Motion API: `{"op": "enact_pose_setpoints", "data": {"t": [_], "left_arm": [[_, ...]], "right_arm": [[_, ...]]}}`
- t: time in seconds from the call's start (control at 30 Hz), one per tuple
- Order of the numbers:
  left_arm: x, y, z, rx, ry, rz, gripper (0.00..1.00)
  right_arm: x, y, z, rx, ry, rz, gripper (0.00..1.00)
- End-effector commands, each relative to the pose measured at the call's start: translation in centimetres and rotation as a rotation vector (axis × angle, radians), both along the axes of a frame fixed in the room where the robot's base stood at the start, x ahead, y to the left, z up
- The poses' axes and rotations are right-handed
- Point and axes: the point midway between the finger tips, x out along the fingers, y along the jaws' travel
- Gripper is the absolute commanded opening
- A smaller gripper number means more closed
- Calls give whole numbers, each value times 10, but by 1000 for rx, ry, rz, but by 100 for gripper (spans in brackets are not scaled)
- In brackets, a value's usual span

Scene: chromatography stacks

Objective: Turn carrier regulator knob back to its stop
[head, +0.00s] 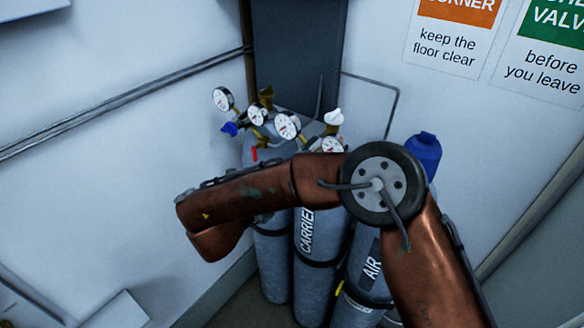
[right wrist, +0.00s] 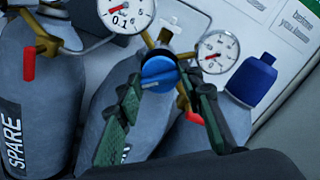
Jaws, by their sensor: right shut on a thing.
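In the right wrist view, a blue round regulator knob (right wrist: 159,73) sits on a brass body between two gauges, on the cylinder to the right of the one labelled SPARE. My right gripper (right wrist: 163,80) is shut on this knob, one green finger on each side. That cylinder's own label is mostly hidden behind a finger. In the head view, the carrier cylinder (head: 306,240) stands in the middle of the row, and my right forearm crosses in front of it. My right fingers and the gripped knob are hidden there. My left gripper is not in view.
The spare cylinder (right wrist: 22,100) stands left, with a red handle (right wrist: 29,65). The air cylinder (head: 367,262) stands right, near a blue cap (head: 423,152). Several gauges, such as the right one (right wrist: 218,50), crowd the knob. Walls close in the corner behind.

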Motion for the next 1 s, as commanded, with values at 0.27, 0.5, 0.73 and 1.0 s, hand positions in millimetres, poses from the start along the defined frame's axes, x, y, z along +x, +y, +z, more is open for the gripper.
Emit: {"op": "enact_pose_setpoints", "data": {"t": [0.27, 0.5, 0.73, 1.0], "left_arm": [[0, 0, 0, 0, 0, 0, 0], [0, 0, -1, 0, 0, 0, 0], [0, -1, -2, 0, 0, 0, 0], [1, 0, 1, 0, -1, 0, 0]], "right_arm": [[0, 0, 0, -1, 2, 1, 10], [0, 0, 0, -40, 30, 1, 10], [0, 1, -1, -155, 113, 2, 10], [0, 0, 0, -357, 260, 1, 10]]}}
